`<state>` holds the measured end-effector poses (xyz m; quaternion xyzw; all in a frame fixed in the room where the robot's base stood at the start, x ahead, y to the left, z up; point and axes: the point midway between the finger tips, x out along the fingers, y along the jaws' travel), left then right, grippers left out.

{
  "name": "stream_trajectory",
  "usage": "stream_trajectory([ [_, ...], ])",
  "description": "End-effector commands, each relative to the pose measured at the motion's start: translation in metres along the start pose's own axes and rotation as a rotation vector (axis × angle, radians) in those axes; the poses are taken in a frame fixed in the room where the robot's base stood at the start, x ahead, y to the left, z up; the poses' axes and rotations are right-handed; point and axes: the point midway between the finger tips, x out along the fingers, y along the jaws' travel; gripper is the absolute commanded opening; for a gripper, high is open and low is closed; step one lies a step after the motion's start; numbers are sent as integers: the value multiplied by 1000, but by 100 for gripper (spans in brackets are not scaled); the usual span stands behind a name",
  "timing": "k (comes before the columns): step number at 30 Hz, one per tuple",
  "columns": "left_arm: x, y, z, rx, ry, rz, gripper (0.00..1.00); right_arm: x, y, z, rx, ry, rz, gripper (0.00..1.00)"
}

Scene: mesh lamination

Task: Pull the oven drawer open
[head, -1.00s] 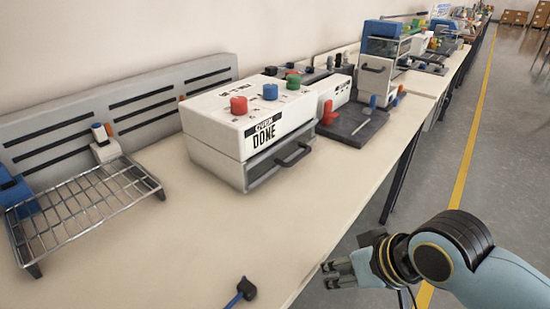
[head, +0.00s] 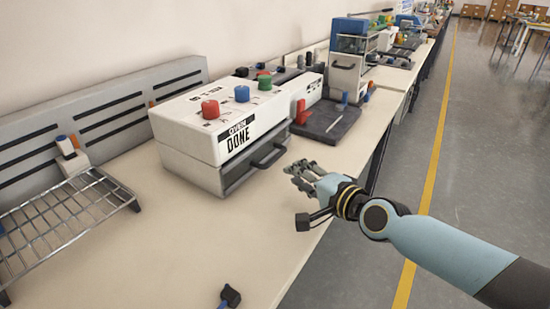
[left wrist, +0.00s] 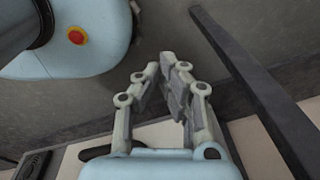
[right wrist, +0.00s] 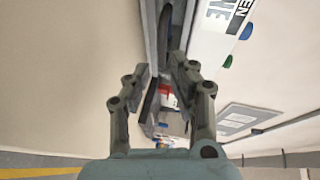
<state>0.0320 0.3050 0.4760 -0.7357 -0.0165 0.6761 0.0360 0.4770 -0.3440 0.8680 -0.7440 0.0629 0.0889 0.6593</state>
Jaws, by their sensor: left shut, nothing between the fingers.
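The white oven (head: 190,145) stands on the bench in the head view, its front marked DONE. Its grey drawer (head: 232,182) is below the label and looks shut. The dark bar handle (head: 268,156) sits on the drawer front. My right gripper (head: 298,176) is in front of the drawer, fingers pointing towards it and apart from the handle. In the right wrist view its fingers (right wrist: 157,76) are spread and empty; the handle (right wrist: 165,32) shows past the tips. My left gripper (left wrist: 166,72) is shut and empty over the floor, in the left wrist view only.
A wire rack (head: 65,222) stands left of the oven. A dark plate with a red piece (head: 330,122) lies to its right. A small dark object (head: 230,295) is near the bench's front edge. The bench top (head: 170,240) before the oven is mostly clear.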

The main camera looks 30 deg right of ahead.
Motion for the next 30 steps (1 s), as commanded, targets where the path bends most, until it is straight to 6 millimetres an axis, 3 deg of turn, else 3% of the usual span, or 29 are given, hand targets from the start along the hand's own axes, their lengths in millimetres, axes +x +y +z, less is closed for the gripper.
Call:
stream_trajectory([
  [5, 4, 0, 1, 0, 0, 0, 0, 13, 0, -12, 48, 38, -23, 23],
  [18, 32, 1, 7, 1, -7, -1, 0, 94, 0, -14, 43, 35, -22, 23],
  [24, 37, 2, 8, 1, -8, -1, 0, 109, -2, -14, 42, 34, -20, 23],
  [30, 36, 2, 8, 1, -8, -1, 0, 110, -3, -14, 42, 34, -20, 23],
])
